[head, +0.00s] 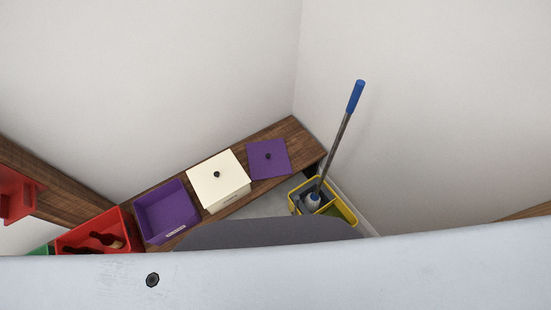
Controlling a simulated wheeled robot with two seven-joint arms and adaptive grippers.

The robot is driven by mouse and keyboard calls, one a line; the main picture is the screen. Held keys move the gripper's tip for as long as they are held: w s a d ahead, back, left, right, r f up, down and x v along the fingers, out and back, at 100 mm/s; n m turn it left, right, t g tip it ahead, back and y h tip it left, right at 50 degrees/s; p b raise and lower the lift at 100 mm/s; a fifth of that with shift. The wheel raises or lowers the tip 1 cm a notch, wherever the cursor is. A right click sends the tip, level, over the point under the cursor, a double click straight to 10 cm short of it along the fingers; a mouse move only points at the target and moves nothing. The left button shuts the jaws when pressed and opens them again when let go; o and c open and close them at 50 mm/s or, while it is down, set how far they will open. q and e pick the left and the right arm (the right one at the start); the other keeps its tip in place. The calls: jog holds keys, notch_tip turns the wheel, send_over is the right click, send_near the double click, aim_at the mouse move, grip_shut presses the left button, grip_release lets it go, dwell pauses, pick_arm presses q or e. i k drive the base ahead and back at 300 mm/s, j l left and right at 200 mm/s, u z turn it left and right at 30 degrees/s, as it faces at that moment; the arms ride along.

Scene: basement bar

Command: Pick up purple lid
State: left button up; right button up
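The purple lid (268,159) is a flat square with a small dark knob in its middle. It lies on the wooden bench (293,132) near its right end, in the corner of the walls. To its left is a white box with a white lid (217,176) and a dark knob. Left of that is an open purple bin (166,211), which looks empty and has a pale label on its front. Neither of my grippers shows in the head view.
A yellow mop bucket (343,209) with a blue-handled mop (345,116) stands at the bench's right end. A red bin (97,234) holding dark bottles is at the left, and another red bin (16,194) is at the far left. A pale surface fills the bottom, hiding the floor.

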aim_at(270, 158)
jog(key=k+u, duration=0.15)
jog(key=u, duration=0.25)
jog(key=k+j+u, duration=0.15)
jog(key=u, duration=0.25)
